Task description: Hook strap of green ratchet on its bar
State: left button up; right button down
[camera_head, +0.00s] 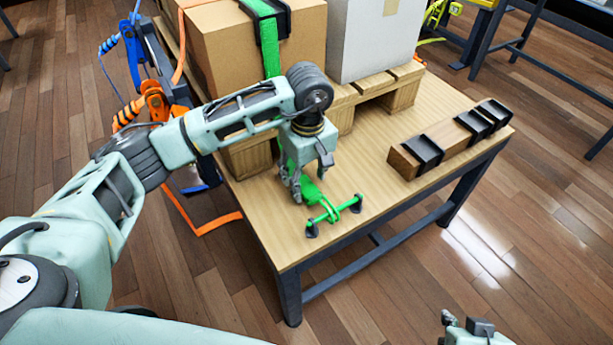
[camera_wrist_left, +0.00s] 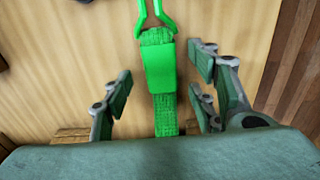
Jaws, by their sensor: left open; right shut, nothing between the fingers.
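The green strap runs over the cardboard box (camera_head: 250,45) and down to the table, ending in a green hook (camera_head: 322,203). In the left wrist view the strap (camera_wrist_left: 160,65) lies between my fingers, with its two-pronged hook (camera_wrist_left: 155,15) at the top edge. My left gripper (camera_head: 307,188) is open over the strap, fingers apart on both sides. My right gripper (camera_head: 466,327) is shut and empty at the bottom edge.
A wooden pallet (camera_head: 405,92) with boxes stands on the table behind my left gripper. A wooden beam with black brackets (camera_head: 422,150) lies at right. Orange and blue ratchets (camera_head: 155,101) hang at left.

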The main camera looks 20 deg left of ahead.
pick_arm(q)
notch_tip(320, 180, up, 11)
jog(key=shift+s+r, duration=0.15)
jog(key=shift+r, duration=0.05)
